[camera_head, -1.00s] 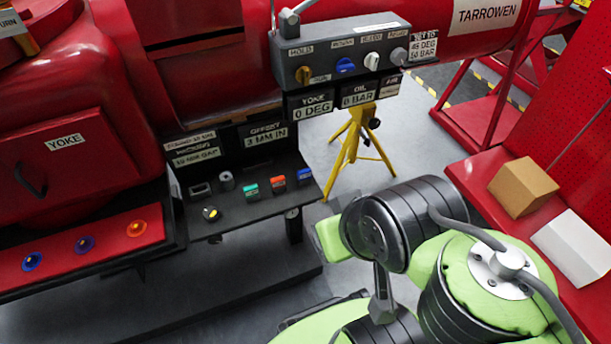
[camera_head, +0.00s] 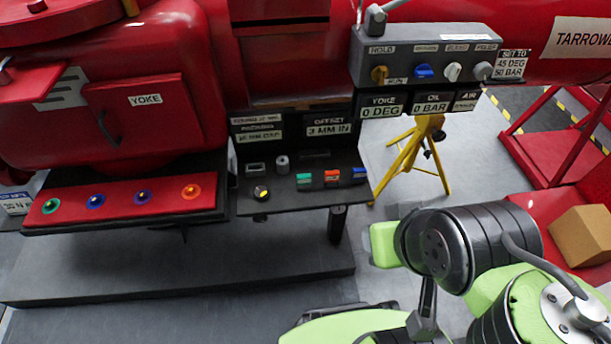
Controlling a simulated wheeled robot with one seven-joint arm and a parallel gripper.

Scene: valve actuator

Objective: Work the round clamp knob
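No knob has a legible clamp label, so I cannot tell for certain which is the clamp knob. A round black knob with a yellow mark (camera_head: 261,192) sits at the front left of the low dark control shelf (camera_head: 300,204). A small grey knob (camera_head: 282,165) stands behind it. My gripper is not in view. My green and black arm links fill the lower right, apart from the knobs.
A red ledge (camera_head: 170,204) with coloured round buttons juts out at left. Signs read YOKE 0 DEG (camera_head: 381,107) and OIL 0 BAR (camera_head: 431,103). A yellow tripod (camera_head: 410,157) stands below the box. A cardboard box (camera_head: 583,235) lies at right. Grey floor is open in front.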

